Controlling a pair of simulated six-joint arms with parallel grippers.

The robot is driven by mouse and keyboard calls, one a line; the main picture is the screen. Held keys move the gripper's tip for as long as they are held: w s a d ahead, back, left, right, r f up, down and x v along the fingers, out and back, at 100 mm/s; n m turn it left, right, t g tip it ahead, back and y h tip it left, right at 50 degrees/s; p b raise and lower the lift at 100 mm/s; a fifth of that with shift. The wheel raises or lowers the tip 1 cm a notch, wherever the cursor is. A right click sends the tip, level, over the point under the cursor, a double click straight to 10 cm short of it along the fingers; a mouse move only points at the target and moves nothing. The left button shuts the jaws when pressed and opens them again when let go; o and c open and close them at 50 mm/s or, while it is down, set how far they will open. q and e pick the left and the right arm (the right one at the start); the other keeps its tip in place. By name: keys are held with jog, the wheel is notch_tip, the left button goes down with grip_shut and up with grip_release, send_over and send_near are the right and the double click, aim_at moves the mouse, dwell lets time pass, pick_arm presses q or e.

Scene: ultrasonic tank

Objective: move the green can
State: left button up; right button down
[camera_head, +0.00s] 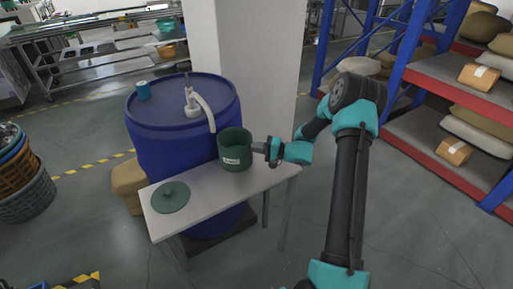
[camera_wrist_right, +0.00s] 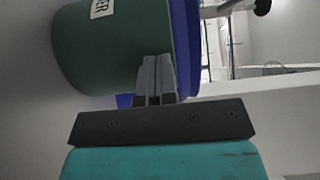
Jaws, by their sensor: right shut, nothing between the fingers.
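The green can (camera_head: 235,150) stands upright and open-topped on the small grey table (camera_head: 215,190), under the white spout of the blue drum. It carries a white label. In the right wrist view the can (camera_wrist_right: 105,45) fills the upper left. My right gripper (camera_head: 262,148) is at the can's right side, with its fingers shut together and nothing between them. In the right wrist view its fingertips (camera_wrist_right: 156,65) overlap the can's edge; I cannot tell whether they touch it. My left gripper is not in view.
The blue drum (camera_head: 165,140) with a pump spout (camera_head: 203,108) stands right behind the table. A white pillar (camera_head: 262,75) rises behind. Shelves with parcels stand at right, and baskets (camera_head: 25,190) at left.

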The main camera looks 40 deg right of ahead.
jog(key=shift+d, duration=0.15)
dwell(0.3)
jog(key=w+d+v, duration=0.1)
jog(key=d+v, duration=0.1)
jog(key=v, duration=1)
jog(key=shift+d, duration=0.3)
